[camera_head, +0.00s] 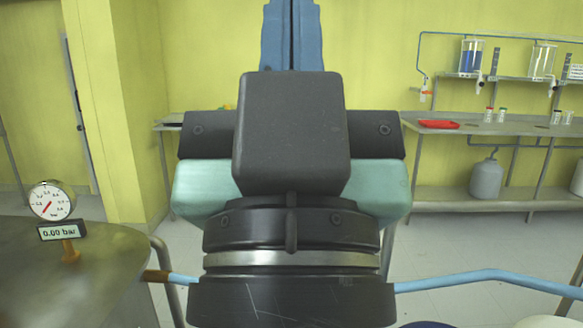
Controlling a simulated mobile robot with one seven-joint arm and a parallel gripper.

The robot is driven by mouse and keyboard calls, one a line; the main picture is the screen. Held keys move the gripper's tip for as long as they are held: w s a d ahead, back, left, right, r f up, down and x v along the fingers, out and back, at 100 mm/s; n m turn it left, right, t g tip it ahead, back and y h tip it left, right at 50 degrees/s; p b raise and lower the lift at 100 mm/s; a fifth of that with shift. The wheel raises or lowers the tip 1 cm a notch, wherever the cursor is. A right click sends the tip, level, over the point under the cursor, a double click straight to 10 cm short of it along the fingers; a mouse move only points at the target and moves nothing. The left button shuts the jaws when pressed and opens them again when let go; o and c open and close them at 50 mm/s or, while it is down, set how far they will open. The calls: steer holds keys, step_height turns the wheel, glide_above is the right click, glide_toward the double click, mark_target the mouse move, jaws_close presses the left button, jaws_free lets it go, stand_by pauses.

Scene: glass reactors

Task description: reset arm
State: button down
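My gripper (291,35) fills the middle of the head view, seen from behind, with its wide black and teal hand below and two blue fingers pointing up. The fingers lie side by side at the centre of the hand with only a thin dark seam between them, so it looks shut. Their tips run out of the top of the picture. I see nothing held between the visible parts. The hand hides the middle of the room behind it.
A pressure gauge (51,201) with a "0.00 bar" display (62,231) stands on a rounded metal top (100,262) at left. A steel bench (520,128) at right holds a red tray (438,124) and small bottles. Light-blue tubing (480,276) crosses low at right.

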step_height(320, 180, up, 26)
steer(key=p, duration=2.3)
steer(key=shift+p, duration=0.3)
steer(key=shift+f, duration=0.1)
